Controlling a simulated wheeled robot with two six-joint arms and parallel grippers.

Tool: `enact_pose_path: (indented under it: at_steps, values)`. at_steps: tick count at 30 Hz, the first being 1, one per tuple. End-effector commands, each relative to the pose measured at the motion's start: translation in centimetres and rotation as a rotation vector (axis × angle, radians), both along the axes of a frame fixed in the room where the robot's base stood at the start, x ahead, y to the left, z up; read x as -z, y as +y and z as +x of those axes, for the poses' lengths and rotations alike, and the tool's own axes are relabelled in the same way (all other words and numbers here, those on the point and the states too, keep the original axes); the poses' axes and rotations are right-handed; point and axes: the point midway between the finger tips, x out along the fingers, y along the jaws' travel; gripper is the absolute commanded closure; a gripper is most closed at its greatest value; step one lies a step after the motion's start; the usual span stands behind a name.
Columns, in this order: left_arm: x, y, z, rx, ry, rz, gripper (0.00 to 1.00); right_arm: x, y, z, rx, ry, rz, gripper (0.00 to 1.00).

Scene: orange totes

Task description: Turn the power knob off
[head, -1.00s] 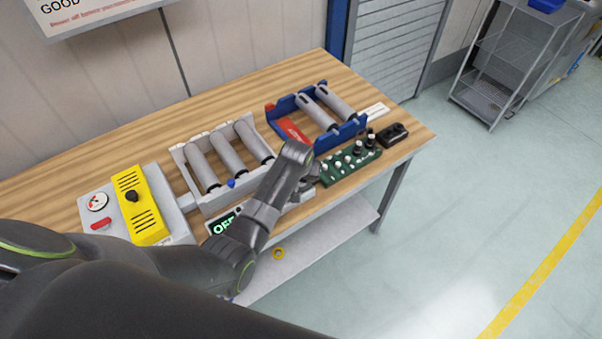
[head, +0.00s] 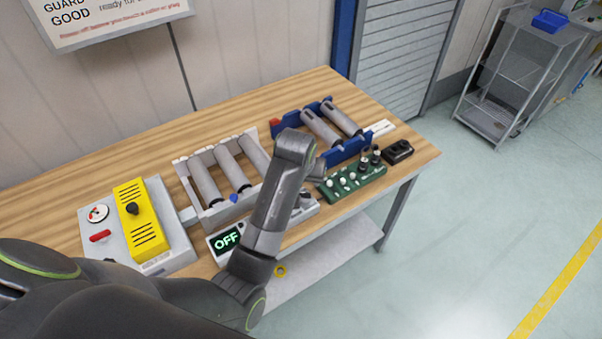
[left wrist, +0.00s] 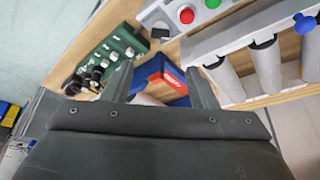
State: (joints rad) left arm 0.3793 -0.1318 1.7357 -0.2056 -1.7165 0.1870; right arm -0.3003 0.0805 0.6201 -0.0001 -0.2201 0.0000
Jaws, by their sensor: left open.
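A pale control panel lies along the front edge of the bench. Its display (head: 226,240) shows OFF in green letters, and my left arm covers much of the panel. In the left wrist view the panel (left wrist: 170,10) carries a red button (left wrist: 187,15), a green button (left wrist: 213,3) and a small dark knob-like part (left wrist: 160,33); I cannot tell for sure that this is the power knob, or how it is turned. My left gripper (left wrist: 160,82) is open and empty, with its fingers apart above the bench. My right gripper is out of view.
A grey box with a yellow guard (head: 142,220) stands at left. A pale rack (head: 182,165) and a blue rack (head: 350,150) hold grey cylinders. A green knob board (head: 350,184) and a black box (head: 397,151) sit at right. Bare wood lies behind the racks.

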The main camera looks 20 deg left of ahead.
Motion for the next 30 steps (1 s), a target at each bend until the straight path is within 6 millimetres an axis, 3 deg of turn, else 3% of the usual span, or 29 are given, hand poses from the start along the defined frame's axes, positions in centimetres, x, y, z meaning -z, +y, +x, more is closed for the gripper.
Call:
enact_pose_path:
  at_steps: [6,10,30]
  values:
    - [-3.0,-0.2,-1.2,-0.001,-0.004,-0.001,0.47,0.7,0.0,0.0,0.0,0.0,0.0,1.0]
    - [-3.9,-0.2,-1.6,0.0,-0.002,-0.001,0.47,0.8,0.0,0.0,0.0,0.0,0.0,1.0]
    - [-4.2,-0.3,-1.7,0.0,0.0,0.0,0.47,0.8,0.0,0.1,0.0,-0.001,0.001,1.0]
